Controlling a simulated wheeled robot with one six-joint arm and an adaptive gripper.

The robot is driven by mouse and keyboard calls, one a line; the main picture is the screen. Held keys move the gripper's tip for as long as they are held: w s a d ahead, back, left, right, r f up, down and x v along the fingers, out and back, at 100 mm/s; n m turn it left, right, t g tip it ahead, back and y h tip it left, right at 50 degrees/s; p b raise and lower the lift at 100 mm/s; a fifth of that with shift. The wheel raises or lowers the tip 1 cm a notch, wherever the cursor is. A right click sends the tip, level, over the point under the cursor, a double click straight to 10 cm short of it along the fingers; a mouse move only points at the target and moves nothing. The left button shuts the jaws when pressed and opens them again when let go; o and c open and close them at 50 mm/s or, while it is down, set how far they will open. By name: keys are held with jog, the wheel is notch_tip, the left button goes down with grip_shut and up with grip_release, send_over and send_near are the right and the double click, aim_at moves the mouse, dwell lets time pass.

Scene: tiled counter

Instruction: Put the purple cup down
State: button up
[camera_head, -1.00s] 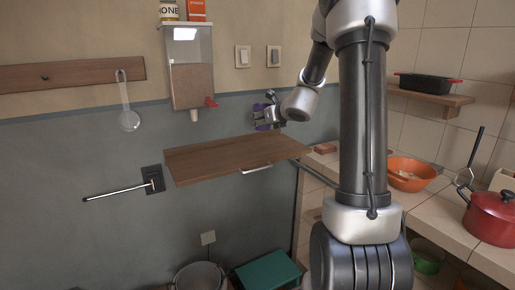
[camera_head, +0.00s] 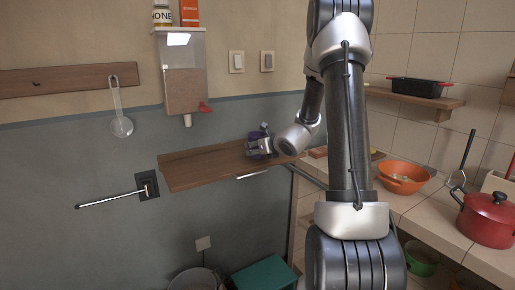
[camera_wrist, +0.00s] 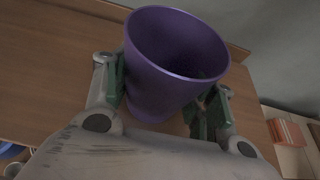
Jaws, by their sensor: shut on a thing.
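The purple cup (camera_wrist: 165,85) is upright between the two fingers of my gripper (camera_wrist: 165,98) in the wrist view, its mouth open toward the camera. In the head view the cup (camera_head: 256,146) is mostly covered by my gripper (camera_head: 262,145), at the right part of the brown wooden wall shelf (camera_head: 195,172). My gripper is shut on the cup. The wooden shelf surface (camera_wrist: 50,75) lies below the cup in the wrist view. I cannot tell whether the cup's base touches it.
A dispenser (camera_head: 183,75) with a red tap hangs above the shelf. The left part of the shelf is bare. To the right, the tiled counter (camera_head: 440,228) holds an orange bowl (camera_head: 403,181) and a red pot (camera_head: 487,220).

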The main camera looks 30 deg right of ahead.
jog(key=o, duration=1.3)
jog(key=shift+f, duration=0.1)
jog(key=v, duration=1.1)
jog(key=s+a+r+n+g+y, duration=0.1)
jog(key=s+a+r+n+y, duration=0.2)
jog(key=a+n, duration=0.35)
jog(key=s+a+r+n+g+y, duration=0.1)
jog(key=s+a+n+y, duration=0.1)
jog(key=s+a+n, duration=0.4)
jog(key=s+a+n+g+y, duration=0.1)
jog(key=s+a+n+g, duration=0.45)
jog(key=s+n, duration=0.35)
jog(key=shift+s+d+r+n+g+h, duration=0.25)
jog(key=shift+s+d+r+n+h, duration=0.35)
jog(key=shift+s+d+n+h, duration=1.1)
jog(key=shift+s+d+r+n+g+h, duration=0.25)
jog(key=shift+s+d+r+n+h, duration=0.35)
jog(key=shift+s+n, duration=2.1)
jog(key=shift+s+d+r+n+g+h, duration=0.25)
jog(key=shift+s+d+r+n+h, duration=0.55)
jog(key=shift+s+d+n, duration=1.35)
